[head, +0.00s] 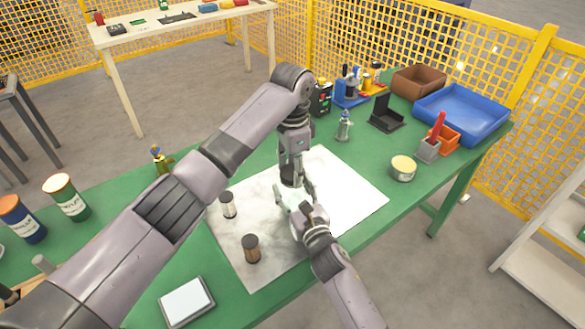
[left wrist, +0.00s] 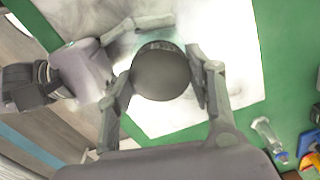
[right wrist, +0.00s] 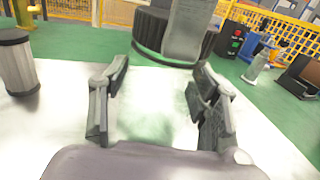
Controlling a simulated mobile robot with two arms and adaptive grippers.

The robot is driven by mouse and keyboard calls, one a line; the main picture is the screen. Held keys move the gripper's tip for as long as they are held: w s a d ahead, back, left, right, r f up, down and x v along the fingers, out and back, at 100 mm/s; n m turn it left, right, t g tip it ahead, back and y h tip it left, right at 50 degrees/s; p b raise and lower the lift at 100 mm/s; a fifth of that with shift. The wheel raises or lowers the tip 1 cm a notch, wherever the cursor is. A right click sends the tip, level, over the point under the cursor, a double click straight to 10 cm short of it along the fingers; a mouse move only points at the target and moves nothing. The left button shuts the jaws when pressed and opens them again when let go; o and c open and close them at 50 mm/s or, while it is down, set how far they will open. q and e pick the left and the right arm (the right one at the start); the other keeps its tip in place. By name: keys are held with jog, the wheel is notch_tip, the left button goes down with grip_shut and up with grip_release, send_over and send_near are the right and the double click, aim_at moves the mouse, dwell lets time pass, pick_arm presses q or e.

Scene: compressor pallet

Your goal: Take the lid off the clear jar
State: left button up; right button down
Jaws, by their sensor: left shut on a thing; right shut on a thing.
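The clear jar (right wrist: 152,125) stands on the white sheet between the fingers of my right gripper (head: 304,214), which is shut on its body. The jar is see-through and faint, and mostly hidden in the head view. Its dark round lid (left wrist: 160,74) shows from above in the left wrist view, between the fingers of my left gripper (head: 295,188). The left gripper is shut on the lid from above. In the right wrist view the lid's dark ribbed side (right wrist: 150,35) shows above the jar, partly behind a left finger. I cannot tell whether lid and jar touch.
Two small dark-capped containers, one pale (head: 228,205) and one brown (head: 251,248), stand on the sheet (head: 355,190) to the left. A round tin (head: 403,168), a clear bottle (head: 344,126) and a blue tray (head: 461,112) are on the green table to the right.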

pick_arm(q)
jog(key=n, duration=0.4)
jog(key=shift+n, duration=0.3)
jog(key=n, duration=1.1)
jog(key=shift+d, duration=0.1)
jog(key=n, duration=0.6)
jog(key=shift+n, duration=0.4)
jog(key=n, duration=0.4)
jog(key=shift+r+n, duration=0.1)
jog(key=shift+n, duration=0.3)
jog(key=o, duration=1.3)
jog(key=shift+c, duration=0.5)
